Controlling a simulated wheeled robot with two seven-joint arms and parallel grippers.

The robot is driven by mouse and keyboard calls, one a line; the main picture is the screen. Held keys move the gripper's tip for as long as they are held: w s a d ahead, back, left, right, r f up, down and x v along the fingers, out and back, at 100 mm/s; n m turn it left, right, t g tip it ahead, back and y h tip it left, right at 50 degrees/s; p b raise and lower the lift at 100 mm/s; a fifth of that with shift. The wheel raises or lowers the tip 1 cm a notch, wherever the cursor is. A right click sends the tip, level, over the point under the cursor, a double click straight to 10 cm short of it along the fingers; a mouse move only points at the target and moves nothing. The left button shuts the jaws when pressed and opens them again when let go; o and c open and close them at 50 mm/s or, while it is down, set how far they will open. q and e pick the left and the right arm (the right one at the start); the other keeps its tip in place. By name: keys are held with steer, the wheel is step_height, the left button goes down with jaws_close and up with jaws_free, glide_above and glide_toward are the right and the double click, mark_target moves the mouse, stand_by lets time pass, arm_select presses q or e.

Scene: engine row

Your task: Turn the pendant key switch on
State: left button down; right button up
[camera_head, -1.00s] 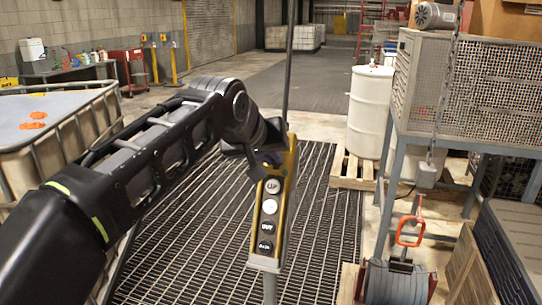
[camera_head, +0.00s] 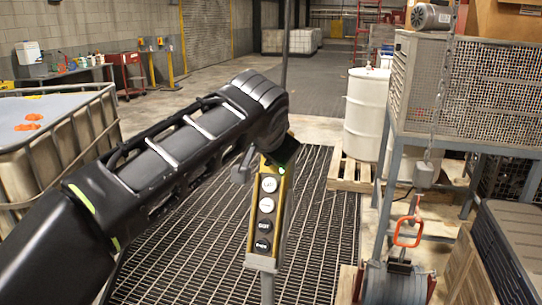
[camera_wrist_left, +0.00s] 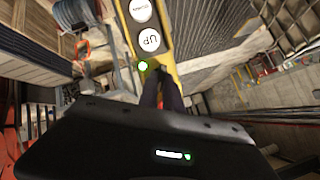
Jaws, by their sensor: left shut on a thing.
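The yellow pendant (camera_head: 265,215) hangs upright near the middle of the head view, with a column of black and white round buttons. Its upper end also shows in the left wrist view (camera_wrist_left: 167,52), near a white UP button (camera_wrist_left: 149,39). A small green light (camera_wrist_left: 143,66) glows beside my fingertips; it also shows in the head view (camera_head: 282,170). My left gripper (camera_wrist_left: 160,73) is shut at the pendant's top end, on the key switch's small dark key. The fingers hide most of the key, so its angle cannot be read. My right gripper is in no view.
A dark floor grating (camera_head: 180,265) lies under the pendant. A caged tank (camera_head: 55,140) stands at left. A white drum (camera_head: 366,112) on a pallet, a mesh-sided metal stand (camera_head: 480,90) and an orange hook (camera_head: 408,232) are at right.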

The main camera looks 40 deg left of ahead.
arm_select(q)
steer(key=shift+f, duration=0.1)
stand_by(0.4)
steer(key=c, duration=1.5)
jaws_free()
steer(key=v, duration=0.7)
steer(key=shift+s+d+r+b, duration=0.1)
steer(key=shift+s+r+b, duration=0.1)
steer(key=shift+r+b, duration=0.15)
